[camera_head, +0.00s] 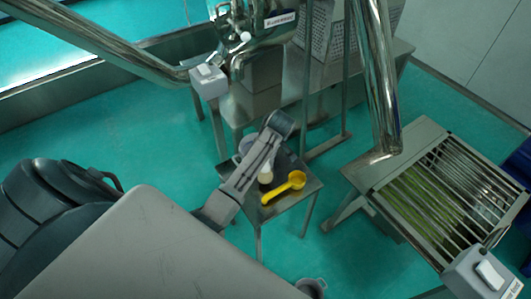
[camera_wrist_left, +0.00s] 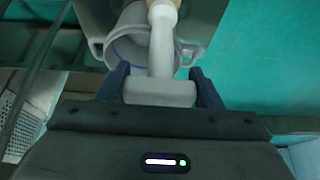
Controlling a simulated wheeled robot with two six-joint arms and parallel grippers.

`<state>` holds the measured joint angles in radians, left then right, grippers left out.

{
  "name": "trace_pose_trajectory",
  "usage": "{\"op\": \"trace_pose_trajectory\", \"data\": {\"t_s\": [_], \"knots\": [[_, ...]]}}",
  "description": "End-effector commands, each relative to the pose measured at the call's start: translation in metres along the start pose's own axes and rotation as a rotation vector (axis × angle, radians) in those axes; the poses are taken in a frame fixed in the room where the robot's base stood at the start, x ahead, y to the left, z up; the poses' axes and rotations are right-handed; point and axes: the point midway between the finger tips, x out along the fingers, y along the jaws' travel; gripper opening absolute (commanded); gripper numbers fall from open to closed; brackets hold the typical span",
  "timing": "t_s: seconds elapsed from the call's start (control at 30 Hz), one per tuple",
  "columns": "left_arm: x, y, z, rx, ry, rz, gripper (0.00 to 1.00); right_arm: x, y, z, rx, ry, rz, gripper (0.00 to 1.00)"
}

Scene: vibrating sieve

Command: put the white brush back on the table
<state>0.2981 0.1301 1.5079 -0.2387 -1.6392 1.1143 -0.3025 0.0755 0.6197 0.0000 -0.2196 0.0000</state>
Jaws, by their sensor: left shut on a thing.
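The white brush (camera_wrist_left: 160,58) is between the two fingers of my left gripper (camera_wrist_left: 160,76), which is shut on its wide block end. The brush's shaft points away from the gripper and ends in a beige tip. In the head view the brush is a small pale shape (camera_head: 266,173) beside my left arm, with the gripper (camera_head: 272,160) partly hidden. It is over the small metal table (camera_head: 283,212); I cannot tell whether it touches the top. My right gripper is not in view.
A yellow scoop (camera_head: 285,188) lies on the small table, close right of the brush. A pale two-handled pot (camera_wrist_left: 127,47) is behind the brush. The slatted sieve machine (camera_head: 440,200) stands at the right, a steel bench (camera_head: 345,65) behind. The table's front edge is bare.

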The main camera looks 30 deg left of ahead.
Motion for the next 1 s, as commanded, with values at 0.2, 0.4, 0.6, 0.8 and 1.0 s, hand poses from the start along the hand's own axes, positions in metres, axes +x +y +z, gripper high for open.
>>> {"op": "trace_pose_trajectory", "data": {"t_s": [0.2, 0.4, 0.6, 0.8, 1.0], "knots": [[0.029, -0.001, 0.013, 0.001, -0.002, -0.003, 0.13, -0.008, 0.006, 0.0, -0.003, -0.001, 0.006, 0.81], [0.035, 0.0, 0.016, 0.001, -0.001, 0.0, 0.13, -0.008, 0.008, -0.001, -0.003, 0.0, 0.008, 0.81], [0.037, -0.001, 0.016, 0.001, -0.001, -0.001, 0.13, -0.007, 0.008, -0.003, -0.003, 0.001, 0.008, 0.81], [0.036, -0.001, 0.016, 0.001, -0.001, -0.001, 0.81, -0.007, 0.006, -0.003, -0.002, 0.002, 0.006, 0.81], [0.035, 0.0, 0.015, 0.001, -0.001, 0.0, 0.81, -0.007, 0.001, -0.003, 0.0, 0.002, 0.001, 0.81]]}}
